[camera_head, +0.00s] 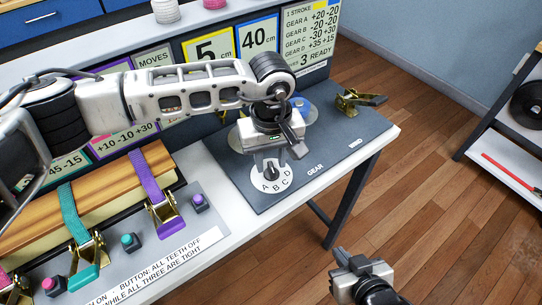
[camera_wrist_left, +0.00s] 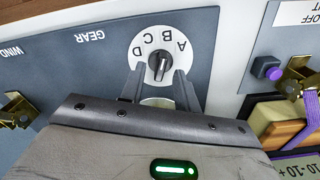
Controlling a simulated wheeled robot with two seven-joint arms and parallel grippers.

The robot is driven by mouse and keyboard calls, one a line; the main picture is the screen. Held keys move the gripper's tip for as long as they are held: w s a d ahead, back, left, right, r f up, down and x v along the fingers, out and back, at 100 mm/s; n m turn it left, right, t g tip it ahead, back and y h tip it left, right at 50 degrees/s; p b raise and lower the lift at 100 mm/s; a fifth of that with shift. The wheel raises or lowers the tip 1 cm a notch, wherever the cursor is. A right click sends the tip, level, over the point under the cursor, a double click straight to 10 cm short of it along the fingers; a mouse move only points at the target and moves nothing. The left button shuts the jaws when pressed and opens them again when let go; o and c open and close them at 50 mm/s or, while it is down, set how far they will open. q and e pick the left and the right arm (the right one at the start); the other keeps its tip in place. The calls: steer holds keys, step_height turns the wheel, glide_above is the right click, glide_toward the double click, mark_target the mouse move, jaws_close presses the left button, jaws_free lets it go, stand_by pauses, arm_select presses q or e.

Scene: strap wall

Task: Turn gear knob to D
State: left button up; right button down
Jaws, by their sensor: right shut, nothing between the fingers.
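The gear knob (camera_head: 271,171) is a small dark knob on a white round dial (camera_head: 257,180) lettered A, B, C, D. In the left wrist view the knob (camera_wrist_left: 159,66) shows upside down, its upper end roughly toward B; the exact setting is hard to tell. My left gripper (camera_head: 272,160) is over the dial, fingers pointing down. In the left wrist view my left gripper (camera_wrist_left: 159,76) is open, one finger on each side of the knob, with gaps visible. Whether its tips reach knob height is unclear. My right gripper (camera_head: 350,256) is shut and empty, away over the floor.
The dial sits on a dark panel (camera_head: 322,150) marked GEAR. A brass ratchet (camera_head: 352,101) is at the panel's far right. Wooden boards (camera_head: 95,205) with purple and teal straps and buckles lie left, beside a purple button (camera_head: 199,202). Signs stand behind.

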arm_select(q)
steer(key=shift+f, duration=0.45)
steer(key=shift+c, duration=0.3)
jaws_close()
